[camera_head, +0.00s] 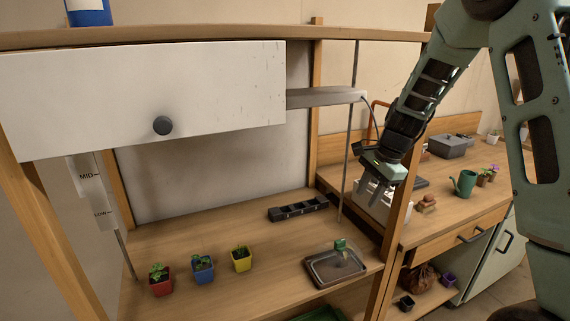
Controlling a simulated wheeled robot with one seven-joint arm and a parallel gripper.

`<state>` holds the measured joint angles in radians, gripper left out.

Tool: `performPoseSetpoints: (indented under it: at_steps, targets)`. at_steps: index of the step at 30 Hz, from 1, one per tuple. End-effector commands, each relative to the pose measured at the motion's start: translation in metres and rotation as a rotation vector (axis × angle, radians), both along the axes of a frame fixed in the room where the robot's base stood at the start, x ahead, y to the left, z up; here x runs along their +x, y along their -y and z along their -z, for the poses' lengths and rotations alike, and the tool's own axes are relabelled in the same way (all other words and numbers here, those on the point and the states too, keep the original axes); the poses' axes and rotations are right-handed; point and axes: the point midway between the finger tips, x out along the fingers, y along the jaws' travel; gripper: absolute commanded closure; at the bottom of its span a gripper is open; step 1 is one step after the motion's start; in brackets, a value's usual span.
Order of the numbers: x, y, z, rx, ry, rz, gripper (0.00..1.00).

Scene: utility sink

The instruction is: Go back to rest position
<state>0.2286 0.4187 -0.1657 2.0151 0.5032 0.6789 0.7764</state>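My gripper (376,196) hangs from my arm at the right of centre, fingers pointing down, in front of the shelf unit's right side. No held object shows at its fingertips, but its fingers are too small and overlapped to tell whether it is open or shut. It is up in the air, above and to the right of a dark shallow tray (322,274). A small green item (340,245) is at that tray's back edge.
Red (161,286), blue (203,274) and yellow (241,262) pots with plants stand on the lower shelf. A black slotted holder (298,208) lies behind. A white panel with a knob (162,125) hangs above. A wooden post (396,225) is near my gripper; a workbench holds a green watering can (465,184).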

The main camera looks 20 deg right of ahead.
Motion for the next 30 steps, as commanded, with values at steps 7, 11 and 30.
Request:
performPoseSetpoints:
  at_steps: [7,11,30]
  targets:
    - [-0.004,-0.032,-0.005,-0.002,0.008,-0.118,0.64]
    - [-0.025,-0.106,-0.017,-0.019,0.029,-0.423,0.64]
    - [-0.274,-0.301,-0.037,-0.265,0.169,-2.18,0.64]
